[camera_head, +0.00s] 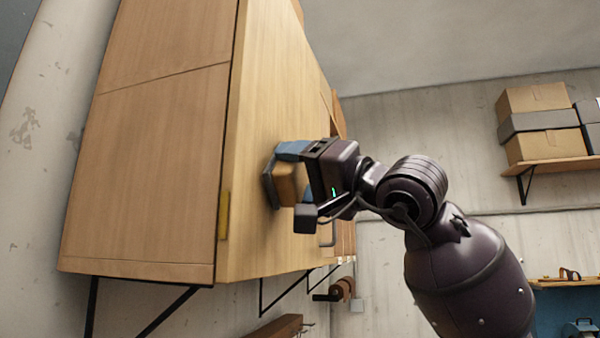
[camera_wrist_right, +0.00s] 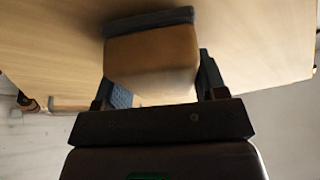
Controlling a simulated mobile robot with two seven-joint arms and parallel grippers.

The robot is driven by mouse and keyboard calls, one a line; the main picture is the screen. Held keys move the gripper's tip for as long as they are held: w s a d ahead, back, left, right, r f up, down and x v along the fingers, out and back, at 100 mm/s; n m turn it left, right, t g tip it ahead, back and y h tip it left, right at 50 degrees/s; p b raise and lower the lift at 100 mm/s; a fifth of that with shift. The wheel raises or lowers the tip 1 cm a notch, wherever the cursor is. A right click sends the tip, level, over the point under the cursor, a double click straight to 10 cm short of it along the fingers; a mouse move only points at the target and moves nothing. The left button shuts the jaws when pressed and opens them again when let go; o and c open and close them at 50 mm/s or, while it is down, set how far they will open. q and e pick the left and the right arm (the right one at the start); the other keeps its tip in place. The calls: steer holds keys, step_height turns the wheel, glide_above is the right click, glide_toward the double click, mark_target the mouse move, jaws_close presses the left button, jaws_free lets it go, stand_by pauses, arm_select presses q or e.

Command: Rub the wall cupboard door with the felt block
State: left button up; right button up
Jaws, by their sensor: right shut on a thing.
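The wall cupboard is pale wood, and its door (camera_head: 265,110) faces right in the head view. The door's wood (camera_wrist_right: 250,40) also fills the upper part of the right wrist view. My right gripper (camera_head: 292,178) is shut on the felt block, a tan block (camera_head: 285,186) with a dark grey felt layer (camera_head: 269,182). The felt side is turned to the door and looks to be against it, though a tiny gap cannot be ruled out. In the right wrist view the block (camera_wrist_right: 152,60) sits between the two fingers. My left gripper is not in view.
A yellow strip (camera_head: 223,214), perhaps a handle, is on the door's near edge. Black brackets (camera_head: 165,312) show under the cupboard. A shelf (camera_head: 550,172) with boxes (camera_head: 540,120) hangs at the right. Open air lies right of the door.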

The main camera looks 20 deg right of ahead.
steer(key=shift+w+a, duration=0.15)
steer(key=shift+a, duration=0.1)
steer(key=shift+w+d, duration=1.05)
steer(key=shift+w, duration=0.3)
steer(key=shift+w+d, duration=0.4)
steer(key=shift+w, duration=0.35)
steer(key=shift+w+d, duration=0.55)
steer(key=shift+w, duration=0.3)
steer(key=shift+s+a+b, duration=0.1)
steer(key=shift+b, duration=0.7)
